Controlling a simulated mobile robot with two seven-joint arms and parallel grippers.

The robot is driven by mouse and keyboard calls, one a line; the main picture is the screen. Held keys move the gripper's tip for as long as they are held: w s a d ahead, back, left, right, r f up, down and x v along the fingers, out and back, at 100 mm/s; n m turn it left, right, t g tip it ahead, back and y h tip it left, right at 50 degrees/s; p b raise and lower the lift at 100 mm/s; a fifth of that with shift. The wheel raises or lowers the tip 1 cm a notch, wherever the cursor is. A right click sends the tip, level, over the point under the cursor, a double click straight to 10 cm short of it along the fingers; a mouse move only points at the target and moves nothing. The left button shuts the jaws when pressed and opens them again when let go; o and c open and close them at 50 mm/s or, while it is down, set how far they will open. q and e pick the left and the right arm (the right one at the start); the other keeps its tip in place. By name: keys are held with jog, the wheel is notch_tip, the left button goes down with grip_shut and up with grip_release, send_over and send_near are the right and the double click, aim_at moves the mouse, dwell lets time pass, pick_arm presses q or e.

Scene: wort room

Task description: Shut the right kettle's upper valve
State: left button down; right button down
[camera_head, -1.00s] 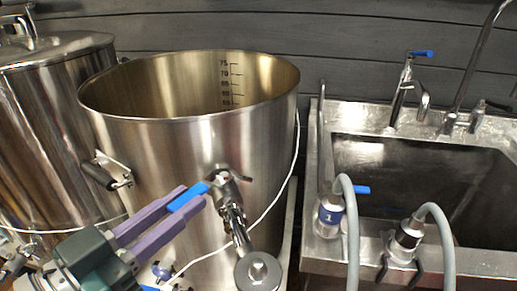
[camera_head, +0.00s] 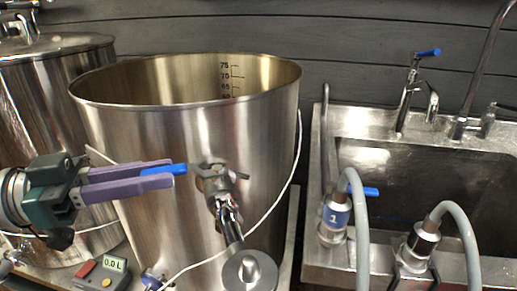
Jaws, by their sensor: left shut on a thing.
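The right kettle (camera_head: 130,140) is the open steel pot with volume marks inside its wall. Its upper valve (camera_head: 216,184) sits on the front wall, with a steel pipe running down from it to a round steel fitting (camera_head: 249,270). The valve's blue handle (camera_head: 181,169) points left, nearly level. My left gripper (camera_head: 170,174) comes in from the left with purple fingers and is shut on this handle. The fingers hide part of the handle. My right gripper is not in view.
Another lidded kettle (camera_head: 40,110) stands at the left. A steel sink (camera_head: 400,125) with a blue-handled tap (camera_head: 408,90) is at the right. Two grey hoses (camera_head: 360,225) with steel ends stand at its front. A display reading 0.0 L (camera_head: 115,264) lies below my left gripper.

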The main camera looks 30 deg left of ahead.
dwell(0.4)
pick_arm(q)
jog(key=c, duration=0.8)
grip_release()
jog(key=shift+o, duration=0.2)
jog(key=shift+a, duration=0.1)
jog(key=v, duration=1)
